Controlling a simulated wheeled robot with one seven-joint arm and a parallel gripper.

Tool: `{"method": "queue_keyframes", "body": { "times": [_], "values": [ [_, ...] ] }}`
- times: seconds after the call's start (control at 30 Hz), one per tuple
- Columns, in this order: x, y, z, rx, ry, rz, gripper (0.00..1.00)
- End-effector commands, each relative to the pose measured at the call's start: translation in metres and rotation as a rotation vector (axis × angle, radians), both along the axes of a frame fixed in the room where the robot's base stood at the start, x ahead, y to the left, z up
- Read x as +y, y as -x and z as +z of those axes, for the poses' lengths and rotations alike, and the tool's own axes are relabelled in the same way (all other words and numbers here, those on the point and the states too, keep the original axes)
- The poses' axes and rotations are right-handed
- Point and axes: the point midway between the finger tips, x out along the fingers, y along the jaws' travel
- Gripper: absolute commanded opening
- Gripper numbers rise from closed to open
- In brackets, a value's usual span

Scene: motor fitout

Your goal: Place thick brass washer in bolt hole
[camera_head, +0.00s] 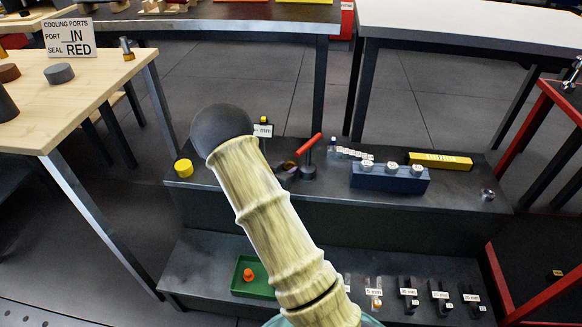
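I cannot make out a thick brass washer for certain in the head view. A short yellow cylinder (183,168) stands at the left end of the upper dark shelf; it is too small to tell whether it has a hole. I cannot make out a bolt hole either. My gripper is not in view. My arm, pale and ribbed with a dark rounded end, crosses the middle of the view and hides part of both shelf levels.
A blue block with several white-labelled tops (390,179), a yellow bar (440,161) and a red-handled tool (309,145) are on the upper shelf (462,202). The lower shelf holds a green tray (264,290) with an orange piece and several labelled dark holders (408,296). A wooden table (98,90) stands left.

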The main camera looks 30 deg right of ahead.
Motion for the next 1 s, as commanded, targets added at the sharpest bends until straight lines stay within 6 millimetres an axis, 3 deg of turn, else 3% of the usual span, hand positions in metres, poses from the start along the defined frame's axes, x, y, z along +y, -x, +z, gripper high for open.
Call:
{"method": "queue_keyframes", "body": {
  "times": [0.03, 0.1, 0.43, 0.73, 1.0],
  "values": [
    [0.0, 0.0, 0.0, 0.0, 0.0, 0.0, 0.19],
    [0.0, 0.0, 0.0, -0.001, 0.001, 0.0, 0.07],
    [0.0, 0.0, 0.005, -0.001, 0.001, 0.0, 0.07],
    [0.0, 0.0, 0.043, -0.002, 0.0, -0.001, 0.07],
    [0.055, 0.035, 0.039, 0.004, 0.001, 0.005, 0.07]
  ]
}}
